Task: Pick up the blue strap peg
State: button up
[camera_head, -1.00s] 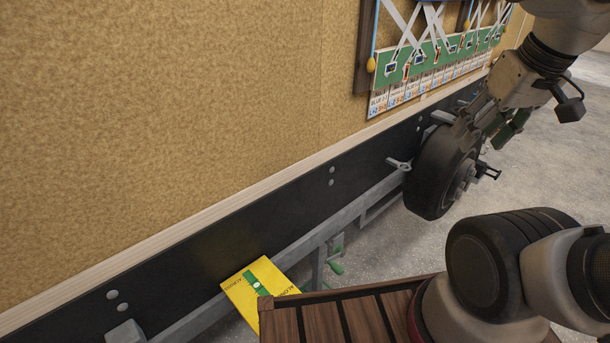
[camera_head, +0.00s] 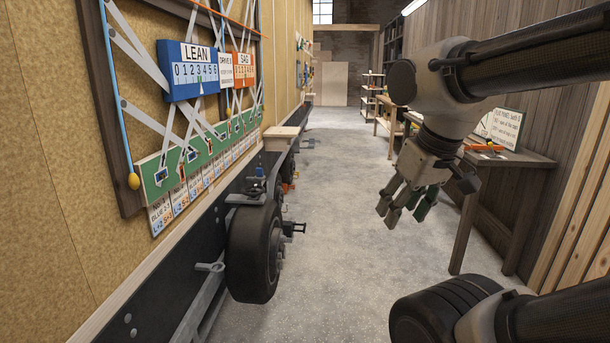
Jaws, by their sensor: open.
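I cannot clearly make out a blue strap peg. On the left wall a green strip (camera_head: 208,152) carries several small dark and coloured pieces where white straps end, and these are too small to tell apart. My gripper (camera_head: 402,208) hangs in the air over the aisle, right of the wheel, fingers pointing down and apart. It is empty and well away from the board.
A black wheel (camera_head: 254,252) juts from the trailer side. A blue "LEAN" scale (camera_head: 190,72) and an orange "SAG" scale (camera_head: 245,70) hang on the strap board. A dark workbench (camera_head: 505,158) with a sign stands on the right. The grey floor (camera_head: 335,200) between is clear.

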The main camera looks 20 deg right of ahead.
aim_at(259, 175)
jog(key=z, duration=0.15)
jog(key=i+l+u, duration=0.1)
jog(key=u, duration=0.25)
jog(key=i+l+u, duration=0.1)
jog(key=u, duration=0.3)
jog(key=i+l+u, duration=0.1)
jog(key=u, duration=0.25)
jog(key=i+l+u, duration=0.15)
jog(key=l, duration=0.3)
jog(key=i+l+u, duration=0.2)
jog(key=l, duration=0.2)
jog(key=l+u, duration=0.15)
jog(key=l, duration=0.3)
jog(key=i+l+u, duration=0.15)
jog(key=l, duration=0.35)
jog(key=i+l, duration=0.15)
jog(key=l, duration=0.9)
jog(key=i+l+u, duration=0.1)
jog(key=l, duration=0.95)
jog(key=i+l, duration=0.1)
jog(key=l, duration=0.9)
